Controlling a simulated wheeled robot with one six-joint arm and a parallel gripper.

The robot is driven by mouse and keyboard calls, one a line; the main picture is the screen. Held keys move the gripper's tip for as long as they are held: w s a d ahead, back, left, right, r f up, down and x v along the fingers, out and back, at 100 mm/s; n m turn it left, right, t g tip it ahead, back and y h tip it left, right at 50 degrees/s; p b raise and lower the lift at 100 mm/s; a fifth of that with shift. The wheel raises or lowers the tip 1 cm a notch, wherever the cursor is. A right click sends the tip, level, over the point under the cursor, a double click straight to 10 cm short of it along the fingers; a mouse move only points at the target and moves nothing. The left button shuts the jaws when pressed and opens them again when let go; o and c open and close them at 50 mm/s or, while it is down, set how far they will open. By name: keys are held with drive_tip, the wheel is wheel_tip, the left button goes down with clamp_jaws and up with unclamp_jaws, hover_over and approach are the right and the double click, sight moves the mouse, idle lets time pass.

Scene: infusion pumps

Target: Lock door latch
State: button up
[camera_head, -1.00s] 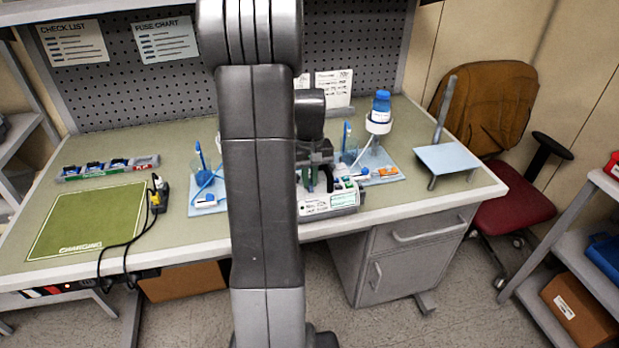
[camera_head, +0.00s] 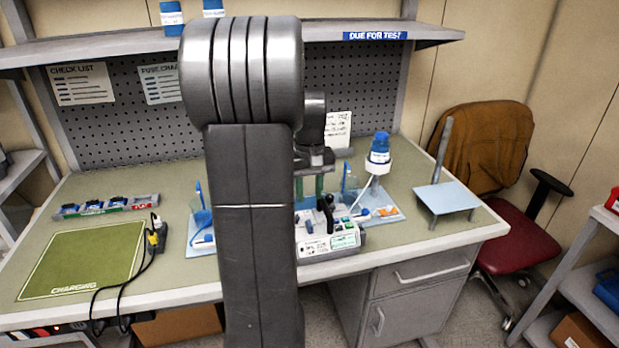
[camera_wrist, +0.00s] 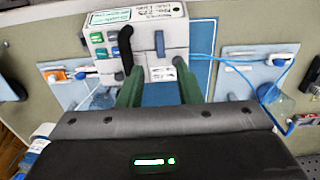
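The white infusion pump (camera_head: 328,243) sits near the table's front edge, partly hidden by my arm in the head view. It also shows at the top of the wrist view (camera_wrist: 175,36). A black lever (camera_head: 326,212) stands up from the pump; it also shows in the wrist view (camera_wrist: 126,47), close to one green fingertip. A small blue part (camera_wrist: 160,43) shows on the pump face. My gripper (camera_head: 309,190) has its two green fingers apart, above and behind the pump. In the wrist view the gripper (camera_wrist: 158,75) has nothing visible between its fingertips.
A blue-capped bottle on a stand (camera_head: 379,158) and a light-blue stand (camera_head: 447,197) are to the right. A green charging mat (camera_head: 82,260), black cables and a labelled tray (camera_head: 105,206) are to the left. A shelf (camera_head: 120,45) runs above the table.

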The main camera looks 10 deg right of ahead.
wheel_tip(320, 180, up, 5)
hover_over(309, 222)
drive_tip(key=shift+s+f, duration=0.15)
drive_tip(key=shift+f, duration=0.05)
drive_tip(key=shift+f, duration=0.15)
wheel_tip(309, 222, down, 14)
drive_tip(key=shift+r+p, duration=0.2)
drive_tip(key=shift+p, duration=0.2)
idle(0.4)
